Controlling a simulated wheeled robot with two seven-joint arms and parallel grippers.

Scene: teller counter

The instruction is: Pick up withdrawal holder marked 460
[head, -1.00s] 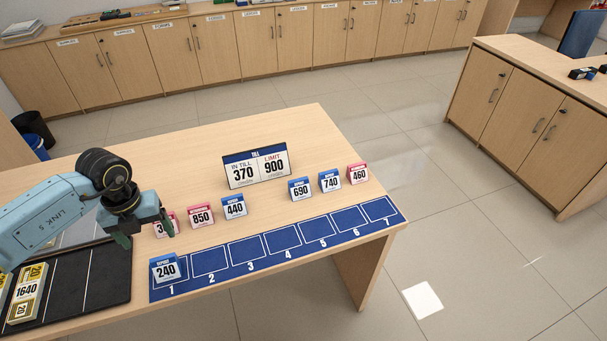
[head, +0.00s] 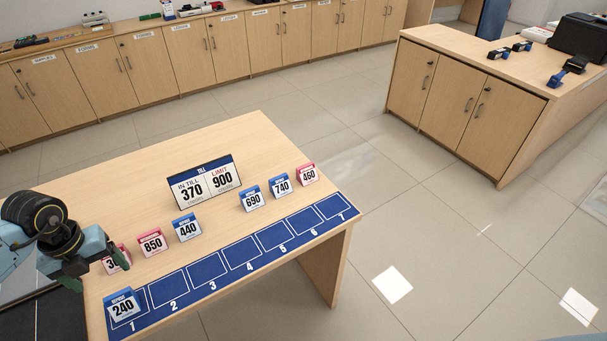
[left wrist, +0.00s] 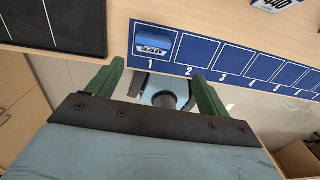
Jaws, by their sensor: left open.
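The withdrawal holder marked 460 (head: 307,174) is a small pink-topped card stand at the far right of the row on the counter, behind slot 7 of the blue strip (head: 245,282). My left gripper (head: 92,268) is at the left end of the counter, far from it, near the partly hidden pink holder (head: 117,258). In the left wrist view my left gripper (left wrist: 155,85) is open, its green fingers apart with nothing held. Beyond them the blue holder marked 240 (left wrist: 155,46) stands on slot 1. My right gripper is not in view.
The till sign (head: 204,182) reads 370 and 900. Holders 850 (head: 152,242), 440 (head: 187,227), 690 (head: 251,198) and 740 (head: 281,186) stand in the row. A black tray (left wrist: 50,25) lies left of the strip. Slots 2 to 7 are bare. Open floor lies right of the counter.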

